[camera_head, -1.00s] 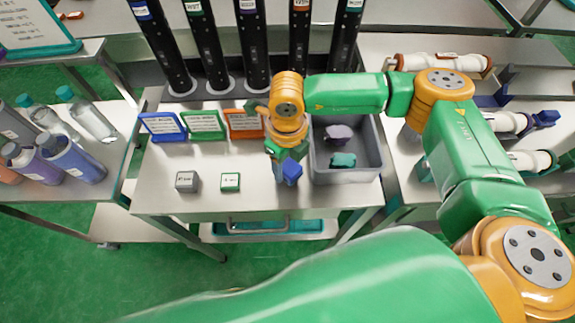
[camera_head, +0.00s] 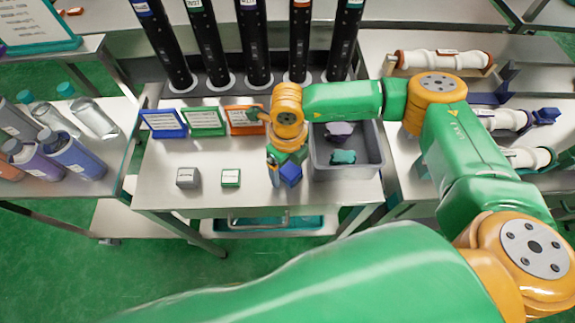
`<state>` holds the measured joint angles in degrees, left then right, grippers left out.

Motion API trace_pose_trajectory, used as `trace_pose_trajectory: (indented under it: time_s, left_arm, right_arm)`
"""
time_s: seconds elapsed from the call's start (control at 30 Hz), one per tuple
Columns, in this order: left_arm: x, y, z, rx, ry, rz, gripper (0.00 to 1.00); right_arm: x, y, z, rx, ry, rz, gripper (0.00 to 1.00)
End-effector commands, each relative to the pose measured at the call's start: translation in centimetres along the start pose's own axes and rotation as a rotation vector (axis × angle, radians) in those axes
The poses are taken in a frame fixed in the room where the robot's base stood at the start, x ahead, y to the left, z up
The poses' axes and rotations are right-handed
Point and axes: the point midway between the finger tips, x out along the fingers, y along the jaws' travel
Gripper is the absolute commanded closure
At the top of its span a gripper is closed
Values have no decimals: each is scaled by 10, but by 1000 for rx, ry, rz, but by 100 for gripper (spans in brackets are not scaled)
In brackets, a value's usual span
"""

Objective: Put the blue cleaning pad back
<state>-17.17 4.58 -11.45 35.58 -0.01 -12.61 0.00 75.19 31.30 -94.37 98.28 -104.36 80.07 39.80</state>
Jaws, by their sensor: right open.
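A small blue block-like pad (camera_head: 291,173) shows at the front right of the middle table, right at my right gripper. My right gripper (camera_head: 277,172) points down over the table, with its jaws open. The wrist hides part of the fingers and pad, so I cannot tell whether they touch. A grey bin (camera_head: 350,174) to the right of the gripper holds a purple pad (camera_head: 338,132) and a teal pad (camera_head: 343,157). My left gripper is not in view.
Blue (camera_head: 163,124), green (camera_head: 204,121) and orange (camera_head: 245,120) label stands line the table's back left. A grey block (camera_head: 188,178) and a green-edged block (camera_head: 231,178) lie in front. Tall black cylinders (camera_head: 254,40) stand behind. Bottles (camera_head: 66,155) fill the left table.

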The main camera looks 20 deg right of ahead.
Motion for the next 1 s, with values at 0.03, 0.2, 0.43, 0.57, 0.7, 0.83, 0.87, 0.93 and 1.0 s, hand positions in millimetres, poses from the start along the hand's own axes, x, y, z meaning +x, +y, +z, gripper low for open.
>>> trace_pose_trajectory:
  time_s: [0.03, 0.2, 0.43, 0.57, 0.7, 0.83, 0.87, 0.93, 1.0]
  left_arm:
    - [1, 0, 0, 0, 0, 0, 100]
    - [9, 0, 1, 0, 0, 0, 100]
    - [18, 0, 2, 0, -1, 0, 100]
    - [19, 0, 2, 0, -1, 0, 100]
    - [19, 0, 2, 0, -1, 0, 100]
    - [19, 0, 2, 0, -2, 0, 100]
    - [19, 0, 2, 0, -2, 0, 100]
    - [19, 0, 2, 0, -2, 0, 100]
    - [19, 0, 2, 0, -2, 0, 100]
  right_arm:
    - [-7, 0, 1, 1, -4, 1, 14]
    - [-44, 0, 2, 0, -7, -1, 14]
    - [-102, 0, 1, 1, -6, -1, 14]
    - [-117, 0, 0, 1, -2, 0, 14]
    - [-121, 0, 0, 0, -1, 0, 14]
    - [-121, 0, 0, 0, -1, 0, 14]
    - [-121, 0, 0, 0, -1, 1, 14]
    - [-121, 0, 0, 0, -1, 1, 14]
    - [-120, 0, 0, 0, -1, 1, 14]
